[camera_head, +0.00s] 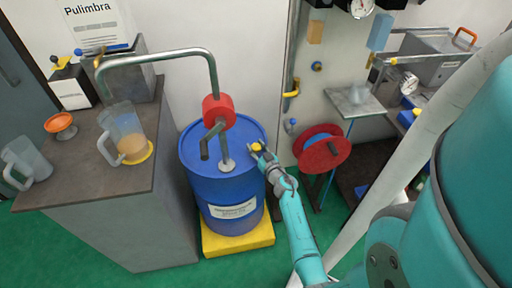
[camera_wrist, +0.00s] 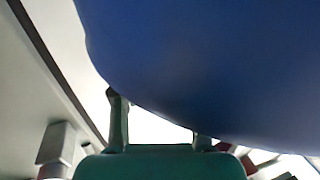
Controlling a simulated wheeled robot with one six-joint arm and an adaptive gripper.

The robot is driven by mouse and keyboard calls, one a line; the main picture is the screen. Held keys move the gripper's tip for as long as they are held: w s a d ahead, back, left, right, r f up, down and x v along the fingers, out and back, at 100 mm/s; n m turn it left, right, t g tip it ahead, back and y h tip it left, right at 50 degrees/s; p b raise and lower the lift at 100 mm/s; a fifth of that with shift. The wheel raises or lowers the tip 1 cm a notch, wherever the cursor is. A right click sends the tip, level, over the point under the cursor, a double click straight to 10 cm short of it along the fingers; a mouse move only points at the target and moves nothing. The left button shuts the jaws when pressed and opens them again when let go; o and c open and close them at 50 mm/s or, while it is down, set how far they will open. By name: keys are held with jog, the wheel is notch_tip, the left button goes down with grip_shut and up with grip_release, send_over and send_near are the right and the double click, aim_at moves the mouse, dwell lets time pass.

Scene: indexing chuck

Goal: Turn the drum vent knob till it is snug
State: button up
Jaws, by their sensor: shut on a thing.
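The blue drum (camera_head: 222,178) stands on a yellow base (camera_head: 238,240) and carries a pump with a red body (camera_head: 217,111) and a bent grey pipe. The small yellow vent knob (camera_head: 257,147) is at the right side of the drum's top. My gripper (camera_head: 259,151) reaches it from the lower right, and its fingers are shut on the knob. In the wrist view the blue drum (camera_wrist: 200,60) fills most of the picture. The gripper fingers show below it there, and the knob is hidden.
A grey counter (camera_head: 75,195) at left holds a jug (camera_head: 128,135) with amber liquid, an empty jug (camera_head: 25,162) and an orange dish (camera_head: 61,125). A red reel (camera_head: 323,149) stands right of the drum. The pump pipe arches over the drum toward the counter.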

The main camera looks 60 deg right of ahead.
jog(key=shift+r+m+g+h, duration=0.1)
jog(key=shift+m+g+h, duration=0.3)
jog(key=shift+m+h, duration=0.15)
jog(key=shift+h, duration=0.25)
jog(key=o, duration=1.2)
jog(key=shift+c, duration=0.2)
jog(key=v, duration=1.2)
